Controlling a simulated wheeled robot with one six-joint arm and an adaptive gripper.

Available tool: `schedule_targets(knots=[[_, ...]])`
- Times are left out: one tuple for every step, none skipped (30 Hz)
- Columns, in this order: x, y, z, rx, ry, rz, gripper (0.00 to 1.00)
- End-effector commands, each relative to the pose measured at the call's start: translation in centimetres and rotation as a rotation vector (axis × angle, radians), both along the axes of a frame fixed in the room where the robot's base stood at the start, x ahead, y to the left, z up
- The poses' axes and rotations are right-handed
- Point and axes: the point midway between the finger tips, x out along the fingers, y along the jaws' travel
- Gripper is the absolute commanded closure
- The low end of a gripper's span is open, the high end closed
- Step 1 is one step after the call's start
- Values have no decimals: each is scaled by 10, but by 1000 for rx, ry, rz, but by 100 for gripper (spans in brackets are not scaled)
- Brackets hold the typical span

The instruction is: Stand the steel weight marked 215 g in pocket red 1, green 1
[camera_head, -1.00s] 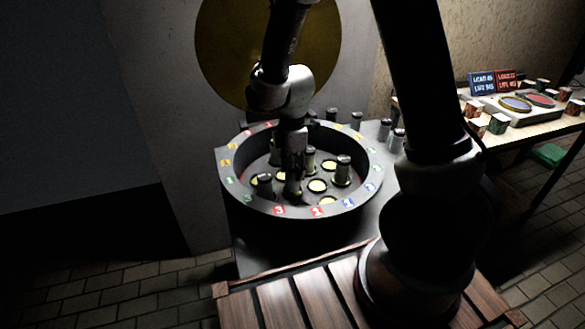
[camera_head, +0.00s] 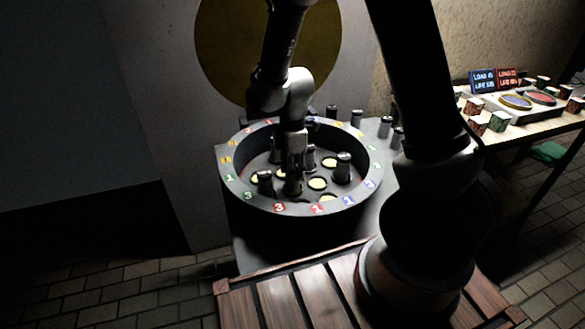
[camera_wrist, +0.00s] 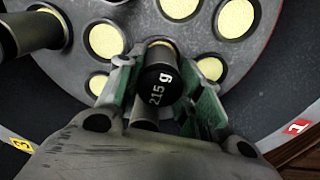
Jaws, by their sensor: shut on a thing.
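The steel weight marked 215 g (camera_wrist: 159,88) is between the green-padded fingers of my gripper (camera_wrist: 162,97) in the wrist view. Its dark cap faces the camera. In the head view my gripper (camera_head: 292,166) is shut on it, low inside the round grey ring (camera_head: 232,190), and the weight's lower part (camera_head: 292,188) shows beneath the fingers. A yellow-bottomed pocket shows partly just beyond the weight in the wrist view. I cannot tell whether the weight's foot is in a pocket. The ring carries coloured number tags, among them a red 1 (camera_head: 317,209).
Dark-capped weights stand close by inside the ring, left (camera_head: 265,183) and right (camera_head: 343,168) of my gripper. Several more weights (camera_head: 385,127) stand outside it. Open yellow pockets (camera_head: 317,184) lie around. A side table (camera_head: 530,117) with cubes and a two-pan device stands at right.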

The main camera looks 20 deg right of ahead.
Motion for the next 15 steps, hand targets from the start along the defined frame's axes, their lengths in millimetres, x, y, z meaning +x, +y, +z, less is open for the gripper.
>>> schedule_targets(knots=[[0,0,-1,0,0,0,94],[0,0,-1,0,0,0,94],[0,0,-1,0,0,0,59],[0,0,-1,0,0,0,54],[0,0,-1,0,0,0,48],[0,0,-1,0,0,0,41],[0,0,-1,0,0,0,39],[0,0,-1,0,0,0,39],[0,0,-1,0,0,0,39],[0,0,-1,0,0,0,39],[0,0,-1,0,0,0,39],[0,0,-1,0,0,0,39],[0,0,-1,0,0,0,39],[0,0,-1,0,1,0,39],[0,0,-1,0,0,0,39]])
